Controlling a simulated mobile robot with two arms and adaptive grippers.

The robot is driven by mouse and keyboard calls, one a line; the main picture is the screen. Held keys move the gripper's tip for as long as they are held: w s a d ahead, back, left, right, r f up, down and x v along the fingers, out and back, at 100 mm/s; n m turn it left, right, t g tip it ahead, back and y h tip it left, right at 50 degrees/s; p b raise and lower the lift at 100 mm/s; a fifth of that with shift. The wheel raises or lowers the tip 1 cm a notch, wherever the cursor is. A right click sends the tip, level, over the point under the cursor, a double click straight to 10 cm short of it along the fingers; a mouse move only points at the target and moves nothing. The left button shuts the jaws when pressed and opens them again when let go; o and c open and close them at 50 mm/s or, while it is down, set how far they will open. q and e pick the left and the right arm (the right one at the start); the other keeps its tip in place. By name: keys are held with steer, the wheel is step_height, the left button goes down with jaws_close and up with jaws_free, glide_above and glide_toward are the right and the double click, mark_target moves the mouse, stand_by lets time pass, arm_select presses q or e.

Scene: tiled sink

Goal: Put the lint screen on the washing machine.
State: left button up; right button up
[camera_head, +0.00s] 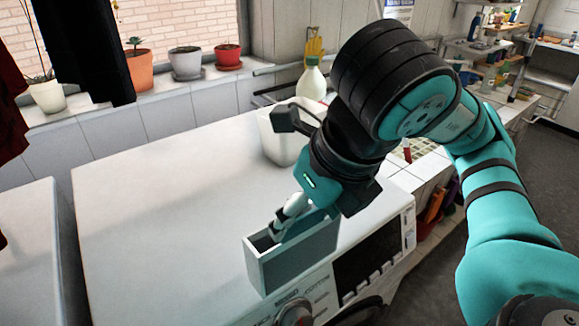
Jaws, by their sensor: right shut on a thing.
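The washing machine (170,215) is white, with a broad, bare top and a front panel with a dial, buttons and a dark display. A grey, box-like piece, apparently the lint screen (300,262), shows at the machine's front edge, above the control panel. My right gripper (279,228) points down into its open top and is shut on it. The fingertips are partly hidden by its walls. I cannot tell whether the piece touches the machine or hangs just over it. My left gripper is not in view.
A white container (277,142) stands behind my right gripper at the machine's back, near a bottle with a green cap (312,80). Potted plants (186,62) line the window sill. Dark cloth (85,50) hangs at upper left. The machine top's left and middle are clear.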

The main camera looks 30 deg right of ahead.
steer(key=w+d+p, duration=0.2)
steer(key=w, duration=0.1)
steer(key=shift+w+d+p, duration=0.1)
steer(key=shift+d+p, duration=0.05)
steer(key=shift+p, duration=0.25)
steer(key=w+d+f+p, duration=0.5)
steer(key=w+d+p, duration=0.1)
steer(key=w+p, duration=0.2)
steer(key=shift+w+d+p, duration=0.2)
steer(key=shift+w+p, duration=0.15)
steer(key=shift+p, duration=0.05)
steer(key=o, duration=1.7)
steer(key=shift+r, duration=0.1)
steer(key=b+v, duration=0.1)
steer(key=v, duration=1.1)
steer(key=shift+b, duration=0.35)
